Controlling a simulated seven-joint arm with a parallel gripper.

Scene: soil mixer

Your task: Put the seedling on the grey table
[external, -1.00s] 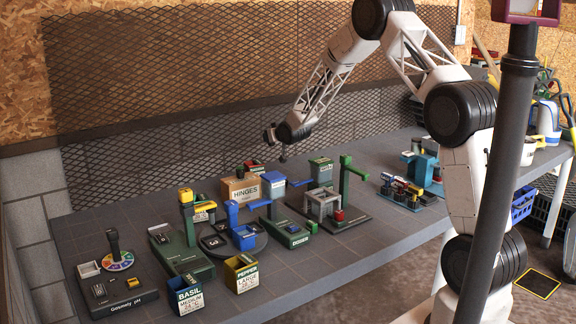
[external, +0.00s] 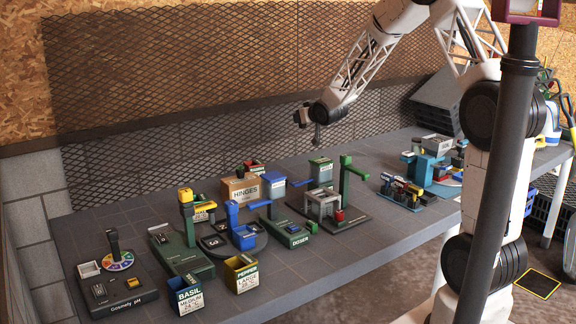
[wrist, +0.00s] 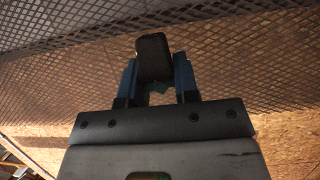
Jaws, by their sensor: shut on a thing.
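My gripper (external: 318,138) hangs in the air above the back of the grey table (external: 385,238), in front of the mesh wall. In the wrist view its two blue fingers are shut on a dark, rough-looking block (wrist: 152,55). No leaves show on the block, so I cannot tell if it is the seedling. In the external view the held thing is too small to make out. The grey table has a bare strip along its front and bare tiles at its back left.
A pH station (external: 118,290), a green dosing stand (external: 182,245), a basil box (external: 186,297), a pepper box (external: 241,274) and a hinges box (external: 240,190) stand on the table. A green post machine (external: 344,185) and a blue machine (external: 425,172) stand further right.

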